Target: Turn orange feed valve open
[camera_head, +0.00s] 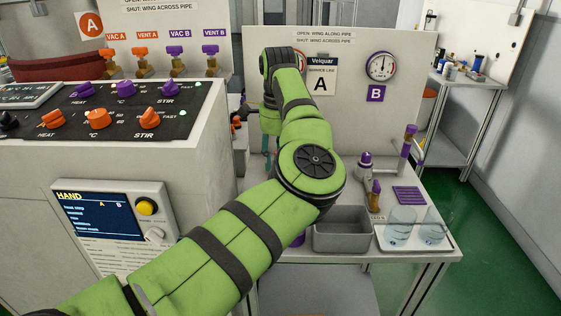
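My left arm, green, comes in from the lower left and reaches to the back panel beside the "A" service line sign (322,82). Its far end bends down there, and my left gripper (267,142) is mostly hidden behind the arm, so its fingers cannot be made out. A small orange part (237,122) shows just left of the arm, low by the panel. It may belong to the orange feed valve, but the arm covers that area and the wing's angle cannot be read. A panel label reads open along the pipe, shut across it. My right gripper is out of view.
On the right bench stand a purple valve (366,160), a purple-topped pipe (409,132), a grey bin (341,236) and a tray (447,247) with clear beakers. A control console (170,130) with orange and purple knobs stands left. Orange (108,54) and purple (175,52) vacuum valves are behind it.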

